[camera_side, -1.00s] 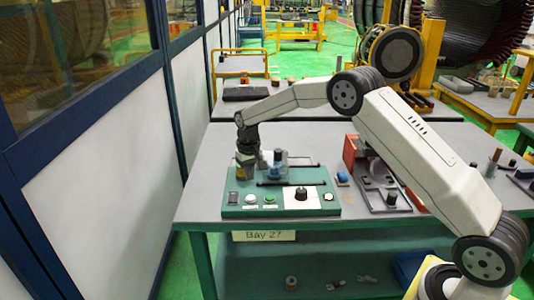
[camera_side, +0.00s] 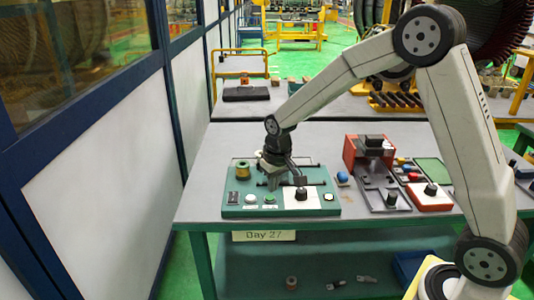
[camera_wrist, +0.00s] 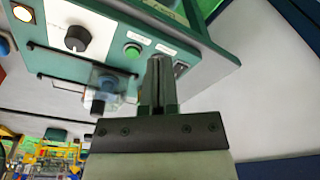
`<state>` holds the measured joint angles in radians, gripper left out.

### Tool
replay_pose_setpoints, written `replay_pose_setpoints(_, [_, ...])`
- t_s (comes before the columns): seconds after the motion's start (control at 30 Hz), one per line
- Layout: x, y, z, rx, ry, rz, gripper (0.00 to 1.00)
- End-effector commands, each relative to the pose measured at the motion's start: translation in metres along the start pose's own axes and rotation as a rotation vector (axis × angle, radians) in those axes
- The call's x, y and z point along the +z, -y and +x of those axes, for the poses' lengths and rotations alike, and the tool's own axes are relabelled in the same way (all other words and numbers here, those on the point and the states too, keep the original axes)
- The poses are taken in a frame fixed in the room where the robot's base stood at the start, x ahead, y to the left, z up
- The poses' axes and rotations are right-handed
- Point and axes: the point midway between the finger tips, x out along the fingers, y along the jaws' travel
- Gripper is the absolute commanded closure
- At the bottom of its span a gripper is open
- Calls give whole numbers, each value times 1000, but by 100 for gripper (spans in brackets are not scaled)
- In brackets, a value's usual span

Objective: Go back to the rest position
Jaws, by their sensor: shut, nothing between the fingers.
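My gripper (camera_side: 272,184) is at the end of the arm, low over the green control panel on the bench in the side view. In the wrist view its two narrow fingers (camera_wrist: 161,70) are together with nothing between them. A brass-coloured spool (camera_side: 243,171) stands at the panel's back left corner, to the left of my gripper. The green control panel (camera_side: 315,178) carries a black knob (camera_side: 301,194), a white button (camera_side: 251,198) and a green button (camera_side: 269,198). From the side, my gripper partly hides the middle of the panel.
A red and grey fixture (camera_side: 376,160) stands to the right of the panel, beside a blue button (camera_side: 342,178) and a red box (camera_side: 430,197). A glazed partition wall (camera_side: 100,170) runs along the left. The bench's left part (camera_side: 208,180) is bare.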

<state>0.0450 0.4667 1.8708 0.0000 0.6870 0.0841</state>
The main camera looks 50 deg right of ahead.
Motion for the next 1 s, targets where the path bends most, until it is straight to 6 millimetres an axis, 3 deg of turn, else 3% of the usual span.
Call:
replay_pose_setpoints(0.6, [144,0,-18,-11,-96,-108,100])
replay_pose_setpoints(0.8, [170,-2,-18,-12,-112,-125,100])
replay_pose_setpoints(1.0, [175,-2,-17,-13,-115,-129,100])
